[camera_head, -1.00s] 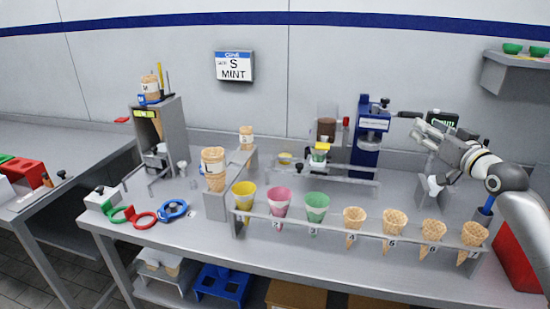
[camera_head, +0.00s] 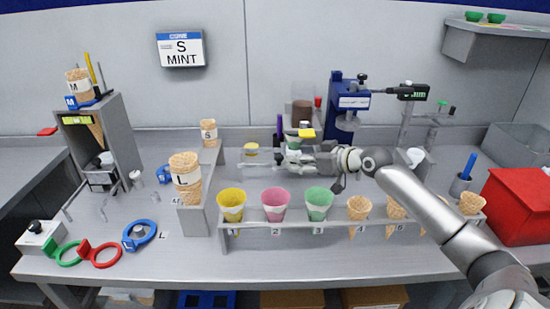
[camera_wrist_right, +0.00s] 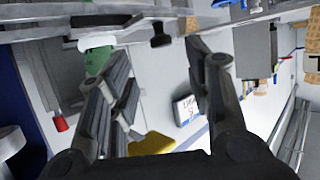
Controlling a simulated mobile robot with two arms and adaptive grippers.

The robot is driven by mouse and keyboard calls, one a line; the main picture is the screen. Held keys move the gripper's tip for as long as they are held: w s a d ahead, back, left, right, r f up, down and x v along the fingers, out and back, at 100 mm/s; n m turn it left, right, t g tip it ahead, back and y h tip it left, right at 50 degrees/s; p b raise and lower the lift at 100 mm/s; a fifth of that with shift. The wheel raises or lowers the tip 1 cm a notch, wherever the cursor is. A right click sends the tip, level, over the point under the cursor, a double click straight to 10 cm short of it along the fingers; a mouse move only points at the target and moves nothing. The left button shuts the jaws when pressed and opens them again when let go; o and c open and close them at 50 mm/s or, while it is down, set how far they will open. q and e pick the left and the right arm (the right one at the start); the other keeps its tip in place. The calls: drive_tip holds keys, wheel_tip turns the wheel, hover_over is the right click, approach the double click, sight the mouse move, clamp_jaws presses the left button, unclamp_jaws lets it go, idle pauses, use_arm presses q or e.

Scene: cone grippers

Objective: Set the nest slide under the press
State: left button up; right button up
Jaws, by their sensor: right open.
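The blue press (camera_head: 347,103) stands upright at the back of the bench. Left of it, by a brown cylinder, a small yellow-topped piece (camera_head: 306,133) with a green part under it sits at the slide; my gripper and wrist partly hide this area. My right gripper (camera_head: 278,159) reaches in from the right, fingers pointing left, just in front of that piece. In the right wrist view its fingers (camera_wrist_right: 158,60) are apart, with a green part (camera_wrist_right: 95,58) behind the left finger and a yellow part (camera_wrist_right: 152,143) low between them. I cannot tell any contact. My left gripper is not in view.
A cone rack (camera_head: 262,230) with coloured cups and waffle cones runs along the front, below my right arm. A red box (camera_head: 515,205) stands at the right. A grey dispenser (camera_head: 105,140) stands at the left. Blue, green and red rings lie front left.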

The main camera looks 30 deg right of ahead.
sight(281, 157)
drive_tip(key=shift+p+x, duration=0.65)
drive_tip(key=shift+x, duration=3.05)
drive_tip(key=shift+a+r, duration=0.1)
drive_tip(key=shift+c, duration=0.3)
clamp_jaws()
